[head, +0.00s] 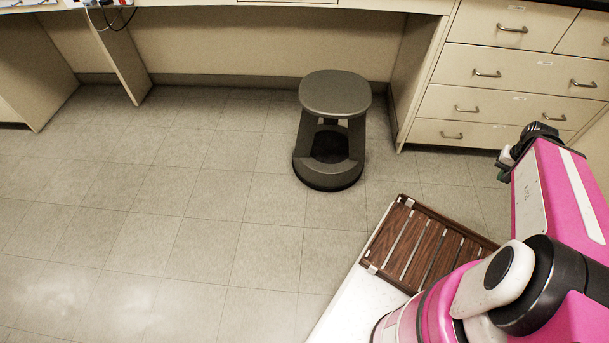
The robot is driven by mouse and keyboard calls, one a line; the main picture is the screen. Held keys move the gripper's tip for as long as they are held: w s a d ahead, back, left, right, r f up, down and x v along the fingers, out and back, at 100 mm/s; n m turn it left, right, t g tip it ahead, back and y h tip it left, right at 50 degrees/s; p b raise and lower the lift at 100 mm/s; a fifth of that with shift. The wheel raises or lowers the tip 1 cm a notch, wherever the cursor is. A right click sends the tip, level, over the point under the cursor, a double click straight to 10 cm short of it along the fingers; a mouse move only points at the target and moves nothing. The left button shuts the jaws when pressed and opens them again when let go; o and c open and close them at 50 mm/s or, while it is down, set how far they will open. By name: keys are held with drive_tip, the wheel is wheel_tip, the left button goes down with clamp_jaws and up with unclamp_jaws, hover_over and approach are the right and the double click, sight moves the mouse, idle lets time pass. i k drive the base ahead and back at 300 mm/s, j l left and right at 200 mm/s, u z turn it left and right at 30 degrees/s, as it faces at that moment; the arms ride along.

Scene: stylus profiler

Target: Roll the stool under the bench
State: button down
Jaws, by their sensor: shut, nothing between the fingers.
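The dark grey stool (328,160) stands upright on the tiled floor in the head view, right of the middle. It has a round seat (335,92) and a wider round base. It stands at the front of the open knee space of the bench (340,5), near the right side panel. Its base looks mostly out in front of the bench. My pink arm reaches in from the lower right, apart from the stool. I cannot make out my gripper's fingers.
A drawer cabinet (485,75) borders the knee space on the right. A shallow side panel (118,55) stands on the left. A brown slatted rack (425,245) lies on a white surface in front of my arm. The floor left of the stool is clear.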

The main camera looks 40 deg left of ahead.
sight(329, 156)
drive_tip(key=u, duration=1.7)
drive_tip(key=k+j+u, duration=0.25)
drive_tip(key=u, duration=0.2)
